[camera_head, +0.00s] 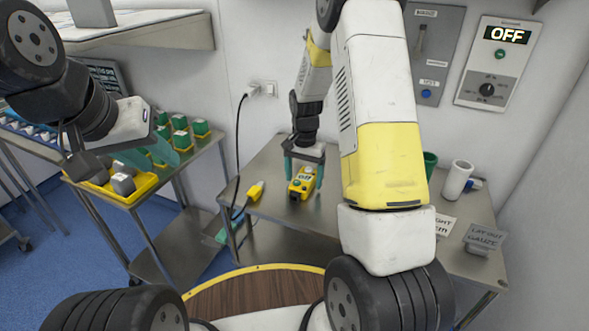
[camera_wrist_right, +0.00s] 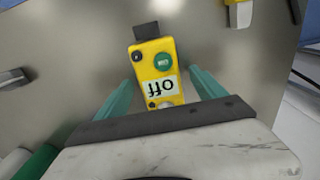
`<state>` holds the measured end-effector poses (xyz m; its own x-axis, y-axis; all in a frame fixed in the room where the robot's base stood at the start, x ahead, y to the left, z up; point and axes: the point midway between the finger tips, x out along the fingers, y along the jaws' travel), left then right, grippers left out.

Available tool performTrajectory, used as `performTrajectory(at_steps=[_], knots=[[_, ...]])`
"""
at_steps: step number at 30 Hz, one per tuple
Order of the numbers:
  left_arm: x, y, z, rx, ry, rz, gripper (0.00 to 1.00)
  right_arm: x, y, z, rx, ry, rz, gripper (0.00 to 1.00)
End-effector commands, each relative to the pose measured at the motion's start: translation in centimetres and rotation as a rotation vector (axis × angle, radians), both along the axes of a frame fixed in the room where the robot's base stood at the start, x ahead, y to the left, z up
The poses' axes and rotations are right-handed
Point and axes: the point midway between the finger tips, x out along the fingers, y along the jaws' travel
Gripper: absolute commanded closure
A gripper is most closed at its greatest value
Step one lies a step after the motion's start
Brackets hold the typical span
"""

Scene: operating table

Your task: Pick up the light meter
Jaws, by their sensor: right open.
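A small yellow device, which looks like the light meter (camera_head: 301,184), lies on the metal table. It has a label reading "off", a green round button and a dark block at one end. In the right wrist view the yellow device (camera_wrist_right: 157,72) sits between the two teal fingers. My right gripper (camera_head: 304,181) is open, with its fingers on either side of the device; gaps show between fingers and device. My left gripper (camera_head: 160,150) is at the left, over the side cart; I cannot tell its finger opening.
A cart with a yellow tray (camera_head: 143,189) stands left. A wall panel (camera_head: 498,62) reads "OFF".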

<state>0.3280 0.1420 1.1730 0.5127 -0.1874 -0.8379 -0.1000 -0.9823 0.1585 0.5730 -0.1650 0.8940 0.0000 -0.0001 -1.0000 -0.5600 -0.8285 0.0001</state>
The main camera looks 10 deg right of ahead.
Motion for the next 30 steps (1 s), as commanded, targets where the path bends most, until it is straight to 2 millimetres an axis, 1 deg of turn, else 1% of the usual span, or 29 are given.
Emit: performTrajectory(at_steps=[2, 5, 6, 8, 12, 14, 23, 26, 30], knots=[[0.0, 0.0, 0.0, 0.0, 0.0, 0.0, 0.64, 0.0, 0.0, 0.0, 0.0, 0.0, 0.0, 0.2], [0.0, 0.0, 0.0, 0.0, 0.0, 0.0, 0.64, 0.0, 0.0, 0.0, 0.0, 0.0, 0.0, 0.38], [0.0, 0.0, 0.0, 0.0, 0.0, 0.0, 0.64, 0.0, 0.0, 0.0, 0.0, 0.0, 0.0, 0.46], [0.0, 0.0, 0.0, 0.0, 0.0, 0.0, 0.64, 0.0, 0.0, 0.0, 0.0, 0.0, 0.0, 0.57], [0.0, 0.0, 0.0, 0.0, 0.0, 0.0, 0.64, 0.0, 0.0, 0.0, 0.0, 0.0, 0.0, 0.85], [0.0, 0.0, 0.0, 0.0, 0.0, 0.0, 0.64, 0.0, 0.0, 0.0, 0.0, 0.0, 0.0, 0.96], [0.0, 0.0, 0.0, 0.0, 0.0, 0.0, 0.64, 0.0, 0.0, 0.3, 0.0, -0.001, 0.0, 0.96], [0.0, 0.0, 0.0, 0.0, 0.0, 0.0, 0.64, 0.1, 0.0, 0.9, 0.001, -0.003, 0.0, 0.96], [0.0, 0.0, 0.0, 0.0, 0.0, 0.0, 0.64, 0.1, 0.0, 2.4, 0.0, -0.005, 0.0, 0.96]])
